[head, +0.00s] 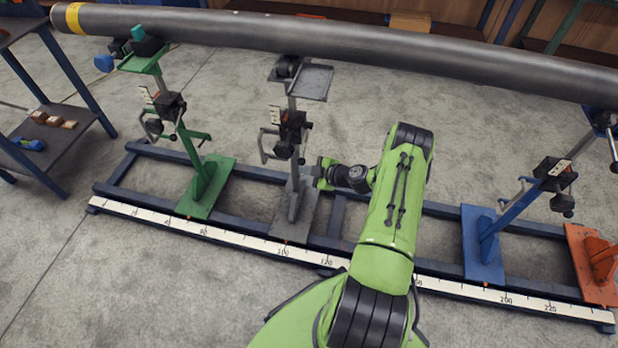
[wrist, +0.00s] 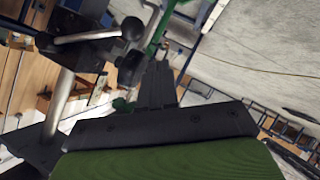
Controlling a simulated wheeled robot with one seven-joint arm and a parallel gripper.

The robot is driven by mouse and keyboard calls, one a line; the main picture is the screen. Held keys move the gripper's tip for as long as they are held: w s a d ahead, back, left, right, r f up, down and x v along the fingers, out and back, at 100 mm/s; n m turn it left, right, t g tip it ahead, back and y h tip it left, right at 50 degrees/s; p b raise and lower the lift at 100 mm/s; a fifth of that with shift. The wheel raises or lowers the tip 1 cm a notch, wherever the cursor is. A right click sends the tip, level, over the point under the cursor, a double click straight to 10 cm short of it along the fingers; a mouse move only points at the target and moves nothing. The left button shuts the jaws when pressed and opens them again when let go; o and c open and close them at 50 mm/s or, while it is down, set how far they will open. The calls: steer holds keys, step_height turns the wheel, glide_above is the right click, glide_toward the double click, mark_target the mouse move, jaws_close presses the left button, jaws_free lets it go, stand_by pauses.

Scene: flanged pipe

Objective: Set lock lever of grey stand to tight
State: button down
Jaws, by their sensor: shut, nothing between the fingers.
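The grey stand (head: 293,215) is bolted to the blue floor frame, with a black clamp block (head: 292,125) on its post under the pipe. My gripper (head: 318,168) is beside the post, to its right and below the clamp block. In the wrist view my gripper (wrist: 158,75) shows its fingers together and empty. A lock lever (wrist: 90,36), a metal bar with a black ball knob, lies just left of and beyond the fingertips, apart from them as far as I can tell. The stand's post (wrist: 62,98) slants below it. Whether the lever is tight cannot be told.
A long steel pipe (head: 340,38) lies across the stands. The green stand (head: 205,185) is to the left, the blue stand (head: 484,240) and the orange stand (head: 595,262) to the right. A scale strip (head: 230,236) runs along the frame's front. A blue shelf (head: 60,150) stands far left.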

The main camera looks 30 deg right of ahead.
steer(key=s+a+f+p+v, duration=0.1)
steer(key=p+v, duration=0.1)
steer(key=v, duration=0.8)
steer(key=shift+p, duration=0.4)
steer(key=shift+w, duration=0.1)
steer(key=a+r+m+g, duration=0.1)
steer(key=a+r+g, duration=0.2)
steer(key=a+r, duration=0.7)
steer(key=a+r+m+g, duration=0.1)
steer(key=a+r+g, duration=0.4)
steer(key=r, duration=0.9)
steer(key=s+a+r+m+t+h+p, duration=0.15)
steer(key=s+a+r+m, duration=0.35)
steer(key=s, duration=0.5)
steer(key=s+a+r+m+t+h+b, duration=0.1)
steer(key=s+a+r+m+h, duration=0.15)
steer(key=s+r+m, duration=0.6)
step_height(320, 180, up, 11)
steer(key=s+n+p, duration=0.1)
steer(key=n+p, duration=0.2)
steer(key=p, duration=1)
steer(key=shift+s, duration=0.35)
